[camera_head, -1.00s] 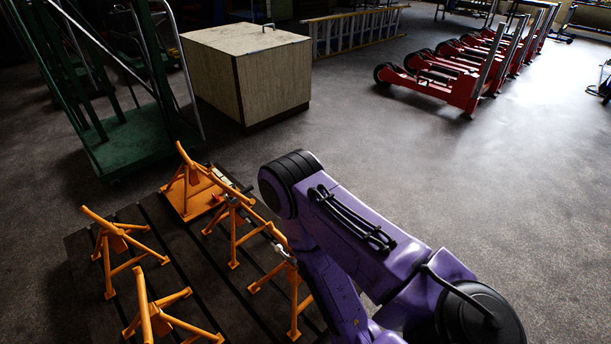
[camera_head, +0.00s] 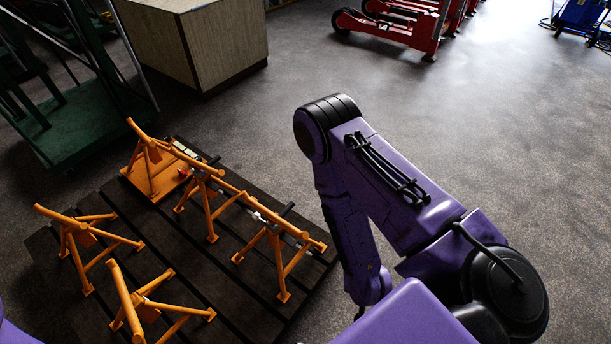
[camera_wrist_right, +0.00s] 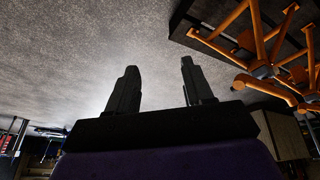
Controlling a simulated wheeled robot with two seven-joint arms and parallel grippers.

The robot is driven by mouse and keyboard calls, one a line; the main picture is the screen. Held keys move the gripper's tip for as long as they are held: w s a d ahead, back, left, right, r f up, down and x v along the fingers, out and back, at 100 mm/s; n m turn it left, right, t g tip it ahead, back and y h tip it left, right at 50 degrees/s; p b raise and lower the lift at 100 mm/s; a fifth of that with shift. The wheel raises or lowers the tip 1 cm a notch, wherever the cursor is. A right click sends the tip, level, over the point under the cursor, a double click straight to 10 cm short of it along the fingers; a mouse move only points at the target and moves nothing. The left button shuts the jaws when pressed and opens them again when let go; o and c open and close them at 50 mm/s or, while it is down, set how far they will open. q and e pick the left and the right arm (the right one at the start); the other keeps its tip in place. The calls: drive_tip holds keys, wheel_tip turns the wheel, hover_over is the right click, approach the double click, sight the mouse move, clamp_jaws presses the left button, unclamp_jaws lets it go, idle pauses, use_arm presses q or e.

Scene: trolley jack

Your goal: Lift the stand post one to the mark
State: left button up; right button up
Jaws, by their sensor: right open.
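Several orange stands stand on a dark slatted pallet (camera_head: 215,285). One orange stand (camera_head: 278,262) is at the pallet's right side, one (camera_head: 207,202) is in the middle, and one on an orange plate (camera_head: 150,165) is at the back. Two more stands, a left one (camera_head: 78,245) and a front one (camera_head: 150,308), are at the near left. I cannot tell which is stand post one, and I make out no mark. My right gripper (camera_wrist_right: 155,88) is open and empty in the right wrist view, apart from the orange stands (camera_wrist_right: 255,60) at upper right. My left gripper is not in view.
A wooden cabinet (camera_head: 200,40) and a green cart (camera_head: 85,120) stand behind the pallet. Red trolley jacks (camera_head: 405,25) stand at the back.

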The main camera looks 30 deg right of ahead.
drive_tip(key=w+d+f+m+b, duration=0.25)
drive_tip(key=w+f+b, duration=0.25)
drive_tip(key=w+f, duration=0.4)
drive_tip(key=m+g+y+b, duration=0.1)
drive_tip(key=m+y+b, duration=0.35)
drive_tip(key=b, duration=0.55)
approach(287, 209)
drive_tip(key=f, duration=0.3)
drive_tip(key=w+f+b, duration=0.1)
drive_tip(key=f, duration=0.2)
drive_tip(key=a+f+b, duration=0.1)
drive_tip(key=f, duration=0.2)
drive_tip(key=shift+w, duration=0.35)
drive_tip(key=shift+r, duration=0.1)
drive_tip(key=shift+c, duration=0.3)
